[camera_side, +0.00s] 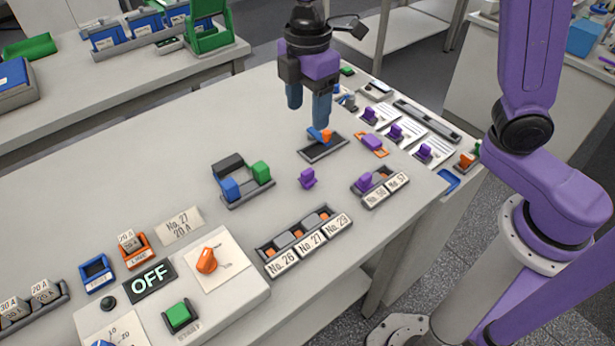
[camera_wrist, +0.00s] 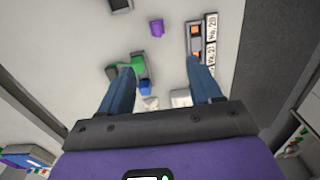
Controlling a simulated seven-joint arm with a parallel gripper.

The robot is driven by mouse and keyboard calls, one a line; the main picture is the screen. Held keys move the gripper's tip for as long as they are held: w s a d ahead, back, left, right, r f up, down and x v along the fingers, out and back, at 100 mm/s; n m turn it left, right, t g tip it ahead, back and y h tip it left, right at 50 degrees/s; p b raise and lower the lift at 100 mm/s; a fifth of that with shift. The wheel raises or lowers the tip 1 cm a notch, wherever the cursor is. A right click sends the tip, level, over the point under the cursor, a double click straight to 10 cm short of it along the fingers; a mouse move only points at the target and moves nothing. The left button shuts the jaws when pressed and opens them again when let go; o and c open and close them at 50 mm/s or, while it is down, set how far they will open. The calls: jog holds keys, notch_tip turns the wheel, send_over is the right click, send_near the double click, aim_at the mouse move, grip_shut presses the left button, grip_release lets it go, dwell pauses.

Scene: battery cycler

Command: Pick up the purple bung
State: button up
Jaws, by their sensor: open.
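A small purple bung (camera_side: 307,178) stands alone on the pale table, between a grey tray and a numbered rack. In the wrist view, the purple bung (camera_wrist: 157,27) shows near the top, beyond my fingertips. My gripper (camera_side: 308,110) has blue fingers, hangs above the table and is behind the bung in the side view. In the wrist view, my gripper (camera_wrist: 163,72) has its two fingers spread apart with nothing held between them.
A grey tray (camera_side: 338,151) with a blue and orange piece lies below my gripper. A holder with blue and green blocks (camera_side: 243,197) is left of the bung. The numbered rack (camera_side: 298,259) with several slots is in front. Table around the bung is bare.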

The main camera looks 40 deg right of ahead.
send_over(308, 171)
jog(key=f, duration=1.2)
jog(key=shift+a+f, duration=0.1)
jog(key=shift+a, duration=0.25)
jog(key=shift+d+f, duration=0.15)
jog(key=shift+f, duration=1.2)
jog(key=shift+d+f, duration=0.15)
jog(key=shift+f, duration=1.15)
jog(key=c, duration=1.1)
